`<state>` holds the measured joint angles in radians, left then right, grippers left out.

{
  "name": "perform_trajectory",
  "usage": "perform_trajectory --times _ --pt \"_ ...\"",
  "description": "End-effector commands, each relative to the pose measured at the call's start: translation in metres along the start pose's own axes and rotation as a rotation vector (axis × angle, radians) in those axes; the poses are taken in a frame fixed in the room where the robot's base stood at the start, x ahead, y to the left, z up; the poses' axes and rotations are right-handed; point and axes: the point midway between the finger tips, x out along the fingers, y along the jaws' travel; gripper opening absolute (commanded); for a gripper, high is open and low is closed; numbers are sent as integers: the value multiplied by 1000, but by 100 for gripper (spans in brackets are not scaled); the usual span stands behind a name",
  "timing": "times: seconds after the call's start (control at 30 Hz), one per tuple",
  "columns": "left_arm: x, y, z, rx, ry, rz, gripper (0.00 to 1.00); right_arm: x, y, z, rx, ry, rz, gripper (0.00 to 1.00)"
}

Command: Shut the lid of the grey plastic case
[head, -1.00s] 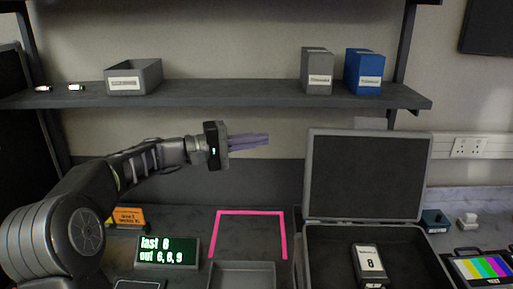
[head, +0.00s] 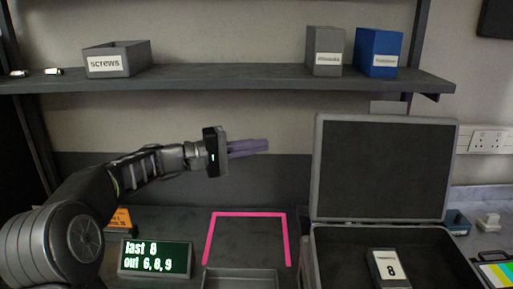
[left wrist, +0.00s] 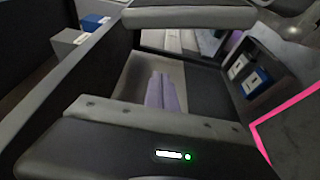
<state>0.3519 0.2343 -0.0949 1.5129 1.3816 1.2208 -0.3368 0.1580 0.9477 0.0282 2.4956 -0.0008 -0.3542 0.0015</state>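The grey plastic case stands open on the worktop at the right of the head view. Its lid (head: 382,170) is raised, leaning slightly back, with the dark inside facing me. The case's lower part (head: 330,262) holds a box labelled 8 (head: 391,268). My left gripper (head: 266,146) is in the air to the left of the lid and clearly apart from it. Its purple fingers lie together with nothing between them; they also show in the left wrist view (left wrist: 161,92). The front of the case is cut off by the picture edge. My right gripper is not in view.
A shelf (head: 220,80) above the worktop carries a screws bin (head: 117,60), a grey box (head: 325,52) and a blue box (head: 379,53). A lit sign (head: 156,258), a pink outline (head: 248,214) and a grey tray (head: 240,274) lie left of the case.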

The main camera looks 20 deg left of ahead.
Motion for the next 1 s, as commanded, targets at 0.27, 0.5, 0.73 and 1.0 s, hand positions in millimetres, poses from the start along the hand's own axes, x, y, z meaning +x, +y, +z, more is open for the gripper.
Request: perform_trajectory --times 0.27,0.5,0.73,1.0 --pt "9 1 4 0 -2 1 0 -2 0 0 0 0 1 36" --pt "35 2 15 -2 -4 1 0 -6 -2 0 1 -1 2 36" --pt "69 1 30 -2 -3 0 0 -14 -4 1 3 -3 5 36" --pt "107 -4 46 1 -3 1 0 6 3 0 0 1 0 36"
